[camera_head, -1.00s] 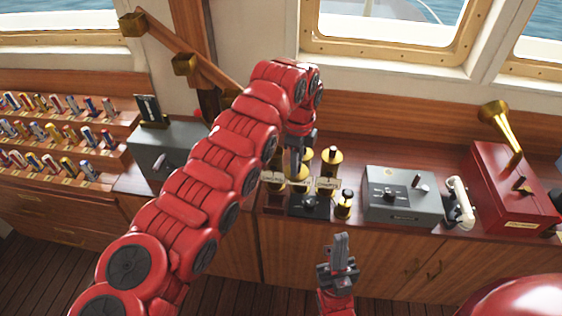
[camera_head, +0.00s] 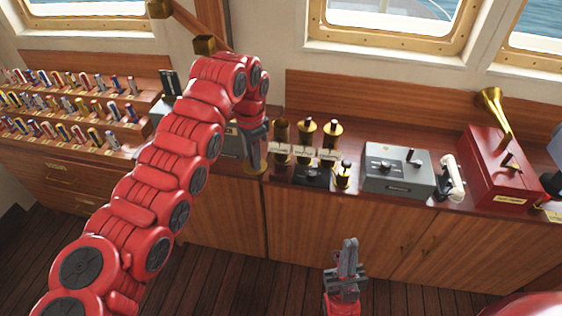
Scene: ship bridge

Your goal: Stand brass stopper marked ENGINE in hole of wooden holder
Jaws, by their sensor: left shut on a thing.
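My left gripper (camera_head: 257,148) points down at the left end of the middle counter, shut on a brass stopper (camera_head: 255,168). The stopper's upper part is hidden by the fingers, and I cannot read a marking on it. To its right stand three brass pipes with small label plates; the left pipe (camera_head: 281,131) shows no knob on top, while the middle pipe (camera_head: 306,132) and right pipe (camera_head: 332,131) have dark knobs. I cannot make out the wooden holder or its hole. My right gripper (camera_head: 348,246) points up in front of the cabinets, empty, its fingers close together.
A small dark box (camera_head: 312,176) and a small brass piece (camera_head: 343,178) stand before the pipes. A grey console (camera_head: 398,172), white handset (camera_head: 452,178) and red box with brass horn (camera_head: 495,175) are to the right. A rack of coloured rolls (camera_head: 70,110) is at left.

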